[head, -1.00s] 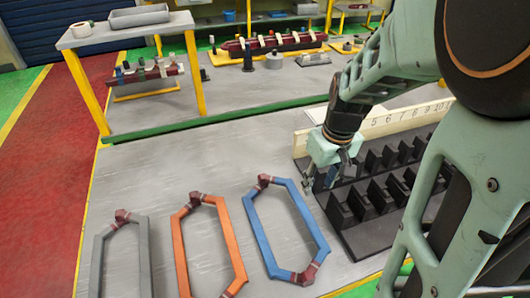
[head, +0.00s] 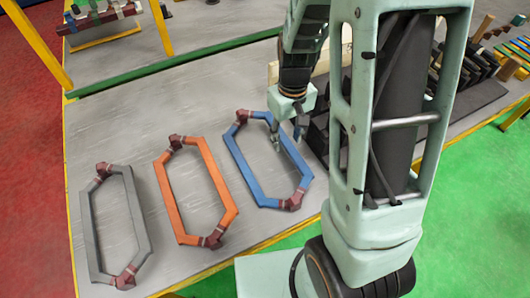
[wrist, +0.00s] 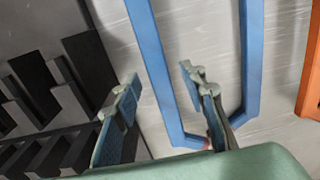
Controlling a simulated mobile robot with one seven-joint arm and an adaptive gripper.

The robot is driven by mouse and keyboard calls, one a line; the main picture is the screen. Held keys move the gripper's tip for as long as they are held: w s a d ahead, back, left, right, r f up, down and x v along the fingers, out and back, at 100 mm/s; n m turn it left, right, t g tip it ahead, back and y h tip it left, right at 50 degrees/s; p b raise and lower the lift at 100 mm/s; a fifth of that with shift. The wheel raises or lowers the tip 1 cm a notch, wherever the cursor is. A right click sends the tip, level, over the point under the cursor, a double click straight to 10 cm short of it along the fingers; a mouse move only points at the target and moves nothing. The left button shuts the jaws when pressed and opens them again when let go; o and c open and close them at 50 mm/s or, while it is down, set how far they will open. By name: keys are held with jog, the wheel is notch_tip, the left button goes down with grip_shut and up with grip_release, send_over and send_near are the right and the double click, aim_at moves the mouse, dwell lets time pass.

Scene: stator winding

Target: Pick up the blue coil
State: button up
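The blue coil (head: 242,171) lies flat on the grey table, a long hexagonal loop with dark red wrapped ends. My gripper (head: 287,136) is open and empty above its right long side. In the wrist view, one long bar of the blue coil (wrist: 149,60) runs between the two open fingers (wrist: 160,88). The left finger is outside the loop and the right finger appears over the loop's opening. The fingers look apart from the bar; their height above the table is hard to tell.
An orange coil (head: 168,199) and a grey coil (head: 88,235) lie to the left of the blue one. A black slotted rack (wrist: 40,100) stands close on the other side, partly hidden by my arm in the head view. Bare table lies behind the coils.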

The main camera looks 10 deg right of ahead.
jog(key=shift+f, duration=1.3)
jog(key=shift+c, duration=0.4)
grip_shut()
